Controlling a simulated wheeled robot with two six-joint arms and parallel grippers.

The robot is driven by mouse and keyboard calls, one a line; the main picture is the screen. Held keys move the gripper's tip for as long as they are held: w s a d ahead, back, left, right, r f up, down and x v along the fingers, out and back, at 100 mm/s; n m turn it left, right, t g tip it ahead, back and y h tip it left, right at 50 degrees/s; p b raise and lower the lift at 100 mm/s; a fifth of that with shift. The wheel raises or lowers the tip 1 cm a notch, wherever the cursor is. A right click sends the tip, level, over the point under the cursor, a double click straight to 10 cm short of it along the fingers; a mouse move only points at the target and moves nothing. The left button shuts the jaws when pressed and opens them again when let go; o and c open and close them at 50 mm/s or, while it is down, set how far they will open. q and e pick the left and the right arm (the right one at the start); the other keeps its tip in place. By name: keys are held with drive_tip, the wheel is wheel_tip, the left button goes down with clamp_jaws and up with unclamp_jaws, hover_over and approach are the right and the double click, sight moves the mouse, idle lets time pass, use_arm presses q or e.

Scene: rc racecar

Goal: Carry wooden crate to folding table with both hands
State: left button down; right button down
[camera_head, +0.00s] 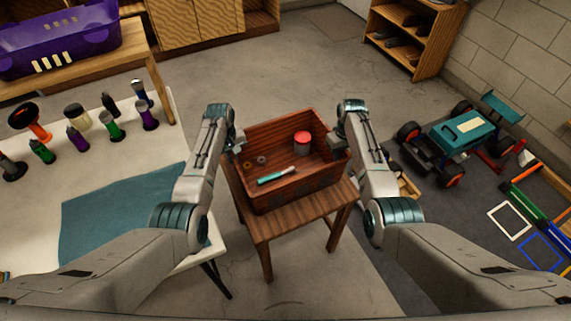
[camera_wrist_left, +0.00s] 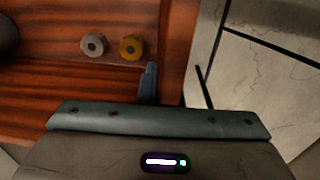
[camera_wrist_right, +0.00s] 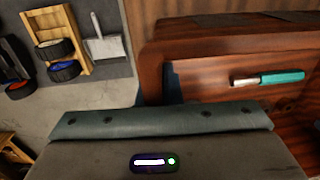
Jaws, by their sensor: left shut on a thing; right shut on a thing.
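The reddish-brown wooden crate (camera_head: 285,125) sits over a small wooden stool (camera_head: 262,228) in the middle of the head view; whether it touches the stool I cannot tell. Inside it are a red can (camera_head: 302,141), a teal-handled tool (camera_head: 276,175) and two small rolls (camera_wrist_left: 131,47). My left gripper (camera_head: 236,146) is shut on the crate's left wall. My right gripper (camera_head: 341,143) is shut on its right wall. In both wrist views the fingertips are mostly hidden behind my gripper bodies. A white-topped folding table (camera_head: 35,215) with dark legs stands at the left.
A teal mat (camera_head: 120,215) covers the folding table's near part; several bottles and tools stand farther back, including a purple bottle (camera_head: 147,115). A purple basket (camera_head: 60,40) sits on a wooden bench. An RC car (camera_head: 462,135) is at the right. Floor beyond the crate is clear.

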use_arm(q)
drive_tip(key=shift+r, duration=0.1)
use_arm(e)
drive_tip(key=shift+r, duration=0.2)
